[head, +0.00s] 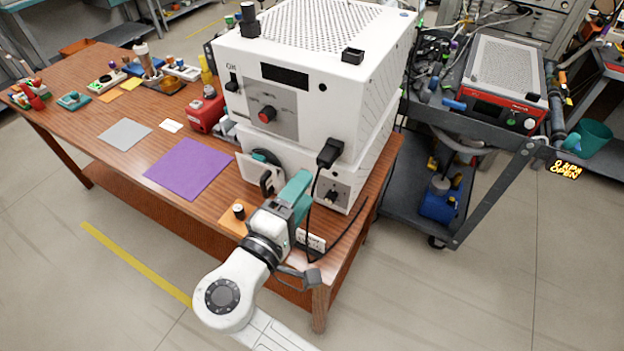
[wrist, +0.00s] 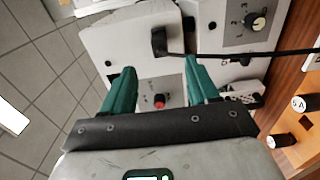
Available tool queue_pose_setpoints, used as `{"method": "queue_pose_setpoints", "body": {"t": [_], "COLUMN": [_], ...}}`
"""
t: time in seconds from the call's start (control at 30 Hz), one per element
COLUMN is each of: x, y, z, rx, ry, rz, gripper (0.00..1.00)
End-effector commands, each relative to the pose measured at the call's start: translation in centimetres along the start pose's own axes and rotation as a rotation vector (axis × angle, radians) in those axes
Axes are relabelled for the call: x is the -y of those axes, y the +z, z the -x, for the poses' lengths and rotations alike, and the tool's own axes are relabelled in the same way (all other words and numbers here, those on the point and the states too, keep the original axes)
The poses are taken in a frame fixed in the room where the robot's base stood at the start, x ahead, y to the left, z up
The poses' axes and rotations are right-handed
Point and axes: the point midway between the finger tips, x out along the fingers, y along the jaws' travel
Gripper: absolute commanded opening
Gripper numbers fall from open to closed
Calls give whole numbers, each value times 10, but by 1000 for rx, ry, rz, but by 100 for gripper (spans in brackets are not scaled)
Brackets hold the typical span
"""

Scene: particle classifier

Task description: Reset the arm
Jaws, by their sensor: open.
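My gripper (head: 293,188) has teal fingers and is in front of the lower part of the white machine (head: 370,85), near its dark handle (head: 266,183). In the wrist view my gripper (wrist: 157,78) is open, with its two fingers well apart and nothing between them. A red knob (wrist: 159,101) shows in the gap between the fingers. I cannot tell whether the fingers touch the machine.
A black plug (head: 328,153) on the machine trails a cable close to my gripper. A power strip (head: 311,240) lies at the table's (head: 95,145) front edge. A purple mat (head: 188,168) is left of the machine. A dark cart (head: 485,180) stands right.

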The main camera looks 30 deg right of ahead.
Motion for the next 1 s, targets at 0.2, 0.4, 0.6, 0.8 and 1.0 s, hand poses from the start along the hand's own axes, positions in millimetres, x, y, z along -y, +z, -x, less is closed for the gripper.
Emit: {"method": "queue_pose_setpoints", "body": {"t": [0.2, 0.4, 0.6, 0.8, 1.0], "x": [0, 0, 0, 5, 58], "y": [0, 0, 0, 6, 66], "z": [14, 14, 14, 9, -33], "rx": [0, 0, 0, 10, 107], "ry": [0, 0, 0, -22, -266], "rz": [-1, -1, -1, -4, -58], "gripper": [59, 59, 59, 59, 59]}}
